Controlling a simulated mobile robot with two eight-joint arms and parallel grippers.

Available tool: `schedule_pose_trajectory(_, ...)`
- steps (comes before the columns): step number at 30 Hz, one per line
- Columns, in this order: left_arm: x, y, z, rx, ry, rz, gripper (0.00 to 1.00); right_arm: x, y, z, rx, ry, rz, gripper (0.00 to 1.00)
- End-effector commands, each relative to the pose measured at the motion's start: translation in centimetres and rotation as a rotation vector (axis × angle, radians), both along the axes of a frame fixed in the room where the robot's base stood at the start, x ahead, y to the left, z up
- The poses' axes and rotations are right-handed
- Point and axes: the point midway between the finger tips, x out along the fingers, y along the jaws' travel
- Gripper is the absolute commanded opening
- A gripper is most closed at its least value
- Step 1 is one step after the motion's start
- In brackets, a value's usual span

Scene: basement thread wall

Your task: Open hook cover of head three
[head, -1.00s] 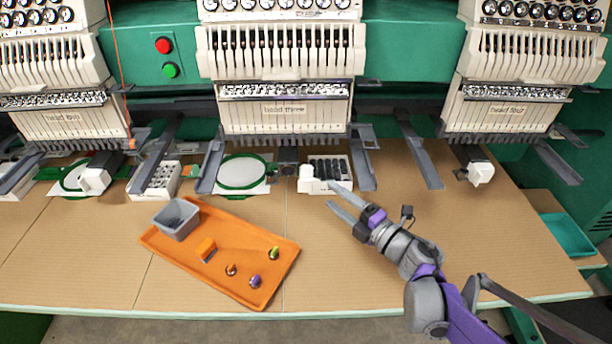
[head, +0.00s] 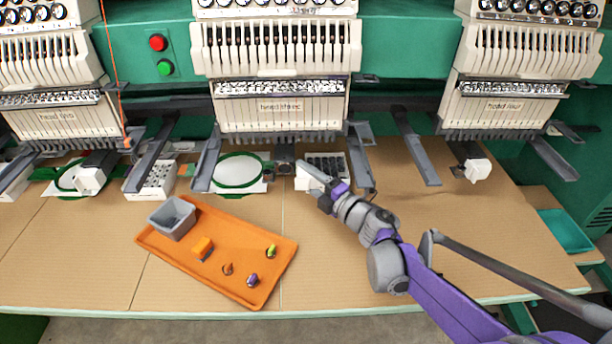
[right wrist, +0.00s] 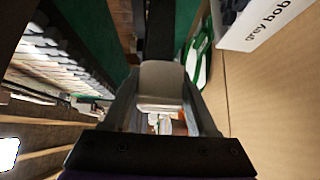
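Head three (head: 281,107) is the middle sewing head, with its name label on the front. A small white block, which looks like its hook cover (head: 302,180), sits low in front of it, partly hidden by my right gripper (head: 312,172). In the right wrist view a pale block (right wrist: 161,82) lies between the two fingers of my right gripper (right wrist: 162,105). The fingers are apart, one on each side of it; whether they press on it I cannot tell. The block looks closed over the dark arm behind it. My left gripper is out of view.
A bobbin box (head: 328,165) stands close right of the block; its lettered side (right wrist: 265,22) shows in the wrist view. A green hoop (head: 239,172) lies to the left. Grey brackets (head: 359,160) hang nearby. An orange tray (head: 218,250) lies in front.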

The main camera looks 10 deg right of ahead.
Motion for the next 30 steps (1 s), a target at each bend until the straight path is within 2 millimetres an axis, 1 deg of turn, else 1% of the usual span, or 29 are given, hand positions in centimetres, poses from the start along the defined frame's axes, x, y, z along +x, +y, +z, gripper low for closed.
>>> schedule_pose_trajectory(1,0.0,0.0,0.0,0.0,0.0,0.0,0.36,-0.02,-0.01,-0.02,0.0,0.0,0.0,0.45)
schedule_pose_trajectory(5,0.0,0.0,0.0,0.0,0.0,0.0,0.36,-0.02,-0.02,-0.03,-0.001,0.001,0.0,0.22)
schedule_pose_trajectory(6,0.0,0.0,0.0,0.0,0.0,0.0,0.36,-0.03,-0.01,-0.03,-0.001,0.001,0.0,0.15)
schedule_pose_trajectory(8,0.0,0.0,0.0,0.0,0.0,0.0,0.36,-0.03,-0.01,-0.03,-0.001,0.0,0.0,0.04)
schedule_pose_trajectory(9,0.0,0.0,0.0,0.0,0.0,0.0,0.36,-0.03,-0.01,-0.03,-0.001,0.0,0.0,0.0)
schedule_pose_trajectory(20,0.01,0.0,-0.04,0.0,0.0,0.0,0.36,0.09,-0.12,-0.07,-0.002,0.0,0.02,0.0)
schedule_pose_trajectory(30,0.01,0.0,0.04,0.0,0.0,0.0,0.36,0.71,-0.82,-0.05,-0.001,0.0,0.245,0.0)
